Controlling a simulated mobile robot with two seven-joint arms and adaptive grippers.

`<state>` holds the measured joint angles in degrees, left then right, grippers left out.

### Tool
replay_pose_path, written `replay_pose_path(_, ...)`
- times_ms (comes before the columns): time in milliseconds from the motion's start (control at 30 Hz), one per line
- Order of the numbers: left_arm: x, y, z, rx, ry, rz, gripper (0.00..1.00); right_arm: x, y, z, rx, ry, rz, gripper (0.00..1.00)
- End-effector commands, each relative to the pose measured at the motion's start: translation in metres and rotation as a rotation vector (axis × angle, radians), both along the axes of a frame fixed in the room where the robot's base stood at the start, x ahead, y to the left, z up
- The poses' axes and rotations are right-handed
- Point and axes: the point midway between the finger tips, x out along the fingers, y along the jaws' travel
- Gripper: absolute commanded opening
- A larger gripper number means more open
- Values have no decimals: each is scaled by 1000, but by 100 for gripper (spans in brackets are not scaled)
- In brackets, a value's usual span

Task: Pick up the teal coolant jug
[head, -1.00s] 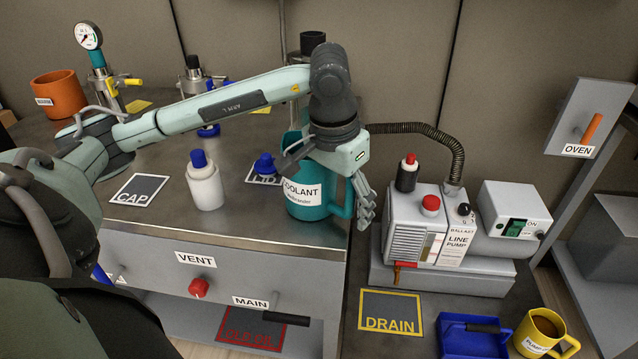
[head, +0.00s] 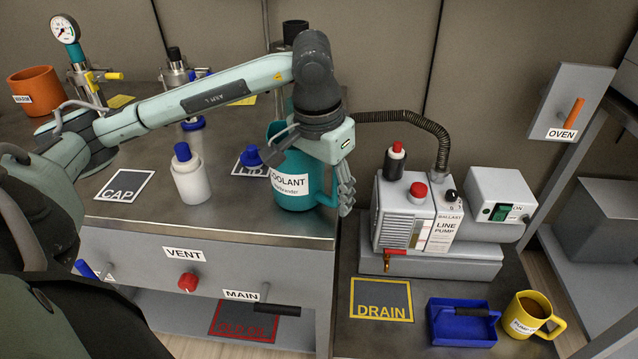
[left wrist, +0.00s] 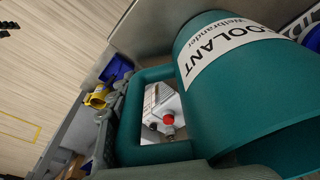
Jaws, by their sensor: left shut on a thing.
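The teal coolant jug (head: 294,203) stands upright near the front right corner of the grey bench, its white COOLANT label facing me. In the left wrist view the jug (left wrist: 238,115) fills the right side, with its squared handle (left wrist: 150,152) to the left. My left gripper (head: 346,197) is at the jug's right side, shut on the handle. Its fingers show beside the handle in the left wrist view; their exact contact is partly hidden. The jug shows no clear gap above the bench. My right gripper is not in view.
A white bottle (head: 191,180) with a blue cap stands left of the jug. The LID square (head: 246,160) lies close behind it. To the right, lower, are the line pump (head: 420,225), DRAIN square (head: 381,298), blue tray (head: 463,338) and yellow mug (head: 528,325).

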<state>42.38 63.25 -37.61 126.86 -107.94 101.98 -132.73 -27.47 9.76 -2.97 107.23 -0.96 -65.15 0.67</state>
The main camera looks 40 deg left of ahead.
Motion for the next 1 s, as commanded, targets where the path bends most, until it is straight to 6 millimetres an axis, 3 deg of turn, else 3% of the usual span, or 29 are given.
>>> replay_pose_path(433, -1, 3, 44, 2, -7, 1, 0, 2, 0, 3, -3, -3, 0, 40)
replay_pose_path(800, -62, 45, 83, 8, -4, 7, 0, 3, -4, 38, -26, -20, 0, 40)
replay_pose_path(1000, -84, 60, 99, 5, -3, 5, 0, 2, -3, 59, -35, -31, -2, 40)
